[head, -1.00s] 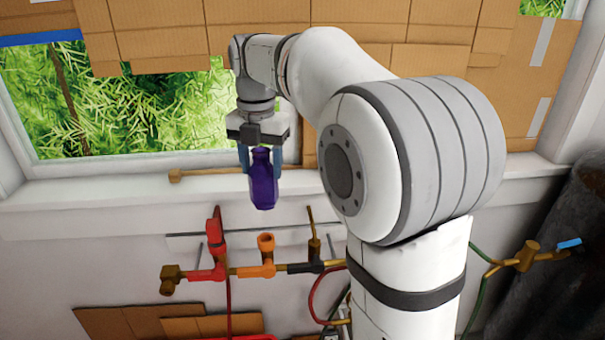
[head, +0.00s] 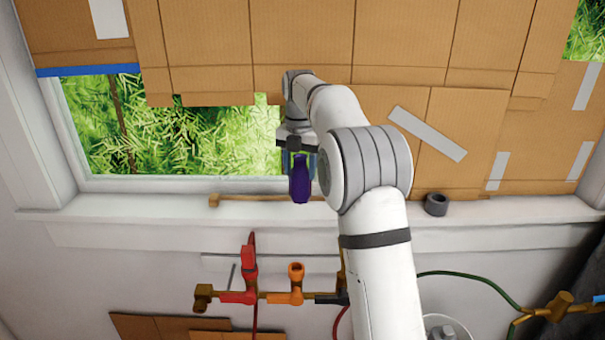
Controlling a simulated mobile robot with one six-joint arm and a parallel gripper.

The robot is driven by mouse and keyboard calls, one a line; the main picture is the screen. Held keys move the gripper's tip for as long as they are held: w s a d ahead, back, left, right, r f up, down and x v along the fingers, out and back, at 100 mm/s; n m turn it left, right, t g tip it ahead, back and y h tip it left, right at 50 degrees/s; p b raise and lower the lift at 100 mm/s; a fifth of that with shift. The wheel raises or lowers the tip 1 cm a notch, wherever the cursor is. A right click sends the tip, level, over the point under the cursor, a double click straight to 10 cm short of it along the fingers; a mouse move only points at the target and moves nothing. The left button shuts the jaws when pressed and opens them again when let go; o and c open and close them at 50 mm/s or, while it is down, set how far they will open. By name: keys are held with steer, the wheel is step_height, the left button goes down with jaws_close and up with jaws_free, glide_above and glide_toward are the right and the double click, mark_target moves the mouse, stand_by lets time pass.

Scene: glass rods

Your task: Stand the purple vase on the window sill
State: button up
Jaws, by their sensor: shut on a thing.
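The purple vase (head: 300,182) hangs upright in my gripper (head: 299,160), in the middle of the head view. My gripper points down and is shut on the vase's upper part. The white window sill (head: 130,207) runs across the view below the window. The vase shows in front of the sill's back part, with its base at about the height of the sill's top surface in the picture. I cannot tell whether it touches the sill or is above it.
A wooden-handled tool (head: 245,200) lies on the sill left of and behind the vase. A dark tape roll (head: 436,204) sits on the sill to the right. Pipes with red and orange valves (head: 250,296) stick out below. The sill's left part is clear.

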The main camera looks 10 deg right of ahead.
steer(key=w+f+p, duration=0.3)
steer(key=w+f, duration=0.1)
steer(key=f, duration=0.3)
steer(key=shift+d+p, duration=0.4)
steer(key=shift+w+f, duration=0.1)
steer(key=o, duration=1.1)
steer(key=shift+o, duration=0.2)
